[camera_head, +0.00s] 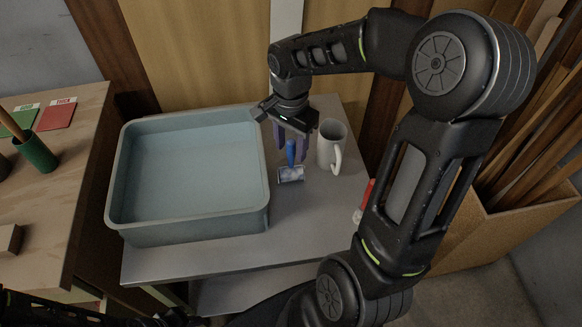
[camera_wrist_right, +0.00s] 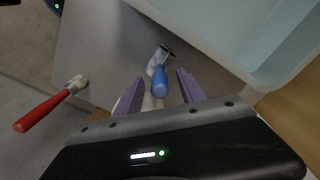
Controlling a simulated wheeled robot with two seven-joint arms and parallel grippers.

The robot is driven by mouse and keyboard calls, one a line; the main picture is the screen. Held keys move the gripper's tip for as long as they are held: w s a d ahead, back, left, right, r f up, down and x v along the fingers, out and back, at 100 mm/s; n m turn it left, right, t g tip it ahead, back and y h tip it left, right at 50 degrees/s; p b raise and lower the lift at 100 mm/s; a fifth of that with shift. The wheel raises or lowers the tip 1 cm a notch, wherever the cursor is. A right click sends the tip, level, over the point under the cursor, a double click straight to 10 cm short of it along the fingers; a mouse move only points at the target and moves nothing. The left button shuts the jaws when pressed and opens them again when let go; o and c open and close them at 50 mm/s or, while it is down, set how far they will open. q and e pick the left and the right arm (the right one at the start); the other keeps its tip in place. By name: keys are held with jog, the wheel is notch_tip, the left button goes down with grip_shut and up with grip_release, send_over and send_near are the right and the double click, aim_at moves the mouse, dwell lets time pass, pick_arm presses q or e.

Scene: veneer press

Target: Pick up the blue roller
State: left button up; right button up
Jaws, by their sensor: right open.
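The blue roller (camera_head: 291,151) stands out on the grey table between the tray and the mug, its pale roller head (camera_head: 291,175) toward the front. In the right wrist view its blue handle (camera_wrist_right: 160,82) points toward the gripper. My right gripper (camera_head: 291,148) is open, its purple fingers on either side of the handle. In the wrist view the handle lies between the fingertips (camera_wrist_right: 158,84); I cannot tell whether they touch it. Part of my left arm shows dark along the bottom left edge of the head view; its fingers cannot be made out.
A large blue-grey tray (camera_head: 190,222) fills the table's left side. A white mug (camera_head: 331,147) stands close right of the roller. A red-handled tool (camera_head: 366,196) lies near the right edge, also in the wrist view (camera_wrist_right: 45,108). A wooden bench (camera_head: 60,190) stands left.

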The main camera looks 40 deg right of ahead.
jog(key=shift+f, duration=0.9)
grip_shut()
